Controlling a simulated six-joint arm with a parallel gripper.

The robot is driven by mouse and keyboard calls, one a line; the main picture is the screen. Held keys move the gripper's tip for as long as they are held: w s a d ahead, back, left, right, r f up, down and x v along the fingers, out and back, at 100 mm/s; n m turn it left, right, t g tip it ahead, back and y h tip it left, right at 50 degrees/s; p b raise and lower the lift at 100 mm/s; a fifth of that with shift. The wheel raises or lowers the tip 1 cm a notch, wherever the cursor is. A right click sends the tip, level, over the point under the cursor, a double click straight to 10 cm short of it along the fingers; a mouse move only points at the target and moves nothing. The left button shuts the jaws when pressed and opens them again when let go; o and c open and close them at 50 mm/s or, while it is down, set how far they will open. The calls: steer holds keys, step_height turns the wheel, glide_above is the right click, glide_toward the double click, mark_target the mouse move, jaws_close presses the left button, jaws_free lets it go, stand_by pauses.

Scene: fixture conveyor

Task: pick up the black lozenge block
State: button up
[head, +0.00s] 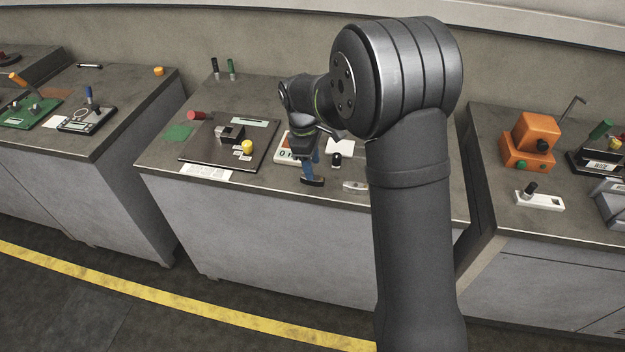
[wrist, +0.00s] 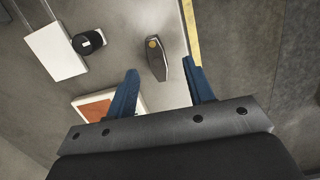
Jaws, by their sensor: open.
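The black lozenge block (wrist: 160,64) lies on the worktop in the wrist view, long and dark with pointed ends and a small yellow-brown spot near its far end. In the head view it shows as a dark shape (head: 312,182) near the table's front edge, just below the blue fingers. My gripper (wrist: 160,73) is open. Its two blue fingers stand apart, one to each side of the block's line. Nothing is held. The exact height of the fingertips above the block is hard to tell.
A black round knob (wrist: 88,42) sits beside a white plate (wrist: 55,50). A white-framed orange panel (wrist: 98,105) lies near the left finger. A dark board (head: 205,155) with a yellow knob (head: 247,147) is at left. A pale grey piece (head: 354,186) lies at the front edge.

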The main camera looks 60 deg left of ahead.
steer(key=f, duration=0.5)
steer(key=shift+w+a, duration=0.15)
steer(key=shift+a, duration=0.2)
jaws_close()
steer(key=shift+r, duration=0.2)
